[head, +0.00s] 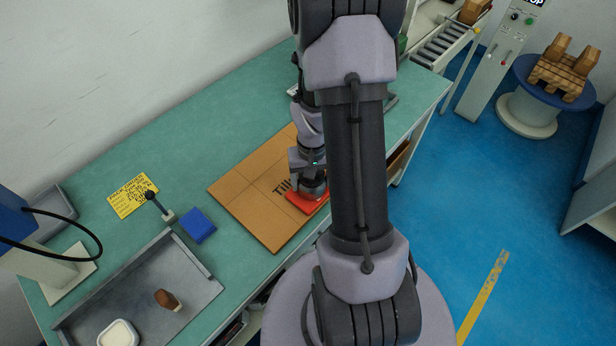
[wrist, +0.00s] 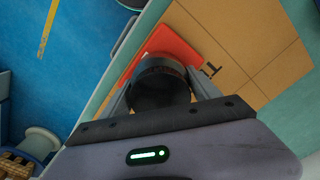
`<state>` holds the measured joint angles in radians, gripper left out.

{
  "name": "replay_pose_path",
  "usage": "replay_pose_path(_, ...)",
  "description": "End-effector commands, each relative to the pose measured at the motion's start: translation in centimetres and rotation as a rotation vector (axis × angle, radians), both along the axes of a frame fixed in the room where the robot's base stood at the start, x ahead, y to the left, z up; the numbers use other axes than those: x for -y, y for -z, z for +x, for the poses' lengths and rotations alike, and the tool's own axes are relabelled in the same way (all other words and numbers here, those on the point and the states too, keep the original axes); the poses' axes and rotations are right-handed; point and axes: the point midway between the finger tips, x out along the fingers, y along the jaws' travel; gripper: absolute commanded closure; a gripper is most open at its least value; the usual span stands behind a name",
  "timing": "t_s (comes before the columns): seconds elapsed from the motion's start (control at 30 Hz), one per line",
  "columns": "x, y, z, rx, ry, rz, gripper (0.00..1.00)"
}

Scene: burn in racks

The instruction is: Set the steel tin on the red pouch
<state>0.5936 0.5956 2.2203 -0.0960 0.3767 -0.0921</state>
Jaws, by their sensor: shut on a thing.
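The steel tin (wrist: 160,84) is a dark round can between my gripper's fingers (wrist: 158,98) in the wrist view. My gripper is shut on it. In the head view my gripper (head: 313,180) points down with the tin at its end, partly hidden by my arm. The red pouch (head: 303,203) lies flat on the cardboard sheet, directly below the tin. It also shows in the wrist view (wrist: 178,42), partly covered by the tin. I cannot tell whether the tin touches the pouch.
The cardboard sheet (head: 246,197) lies on the green bench (head: 200,135) near its front edge. To the left are a blue block (head: 198,225), a yellow note (head: 132,196) and a grey tray (head: 205,290) holding a brown item and a white dish.

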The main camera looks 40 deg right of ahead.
Motion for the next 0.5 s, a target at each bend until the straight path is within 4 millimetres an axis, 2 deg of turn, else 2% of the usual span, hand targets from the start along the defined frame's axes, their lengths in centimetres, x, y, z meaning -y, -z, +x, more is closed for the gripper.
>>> replay_pose_path(0.17,0.01,0.32,0.02,0.000,0.001,0.000,0.74)
replay_pose_path(0.2,0.00,0.36,0.01,0.000,0.001,0.000,0.27)
replay_pose_path(0.3,0.00,0.24,0.02,0.000,0.001,0.000,0.07)
replay_pose_path(0.5,0.00,0.22,0.02,0.000,0.001,0.000,0.07)
